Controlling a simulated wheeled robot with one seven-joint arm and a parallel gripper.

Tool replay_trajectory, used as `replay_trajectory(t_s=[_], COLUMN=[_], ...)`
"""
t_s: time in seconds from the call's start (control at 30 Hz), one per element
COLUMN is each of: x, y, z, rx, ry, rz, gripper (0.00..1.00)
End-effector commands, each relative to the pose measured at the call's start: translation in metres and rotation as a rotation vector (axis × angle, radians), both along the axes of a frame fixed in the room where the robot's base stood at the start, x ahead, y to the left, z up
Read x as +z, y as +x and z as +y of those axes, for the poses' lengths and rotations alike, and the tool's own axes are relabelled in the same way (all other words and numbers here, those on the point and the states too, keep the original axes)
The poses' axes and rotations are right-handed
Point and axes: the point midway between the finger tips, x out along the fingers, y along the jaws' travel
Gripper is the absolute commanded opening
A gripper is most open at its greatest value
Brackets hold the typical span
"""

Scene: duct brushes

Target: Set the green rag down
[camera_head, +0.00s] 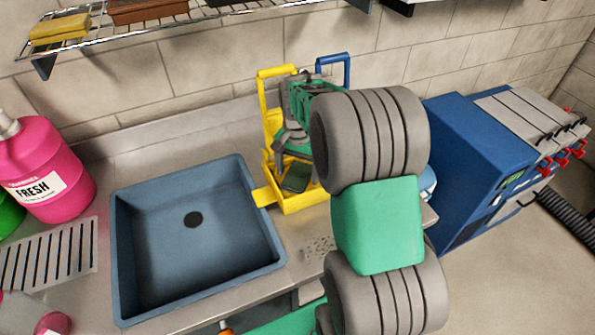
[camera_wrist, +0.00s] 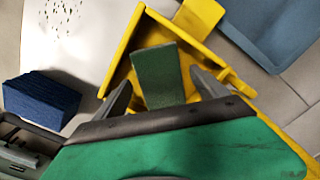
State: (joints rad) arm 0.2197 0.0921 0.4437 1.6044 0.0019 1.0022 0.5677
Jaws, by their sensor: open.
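The green rag (camera_wrist: 158,72) is a dark green flat piece inside the yellow caddy (camera_wrist: 122,65), leaning or lying against its inside; I cannot tell which. In the head view the rag (camera_head: 297,178) shows low in the yellow caddy (camera_head: 312,203), just below my gripper (camera_head: 293,150). In the wrist view my gripper (camera_wrist: 160,80) is open, with its two grey fingers spread to either side of the rag. A gap shows between the fingers and the rag. The rag's lower end is hidden by my gripper's body.
A blue-grey sink basin (camera_head: 195,235) is left of the caddy. A blue sponge-like block (camera_wrist: 40,100) lies beside the caddy on the counter. A blue machine (camera_head: 460,160) stands at right. A pink bottle (camera_head: 45,165) is far left, under a wire shelf (camera_head: 120,38).

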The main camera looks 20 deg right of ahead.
Motion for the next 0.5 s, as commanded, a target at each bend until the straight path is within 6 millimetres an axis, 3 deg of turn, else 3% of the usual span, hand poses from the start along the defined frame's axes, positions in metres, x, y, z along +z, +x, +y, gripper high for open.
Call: replay_trajectory(t_s=[0.5], x=[0.11], y=[0.001], z=[0.0], rx=[0.0], ry=[-0.001], rz=[-0.004], gripper=[0.83])
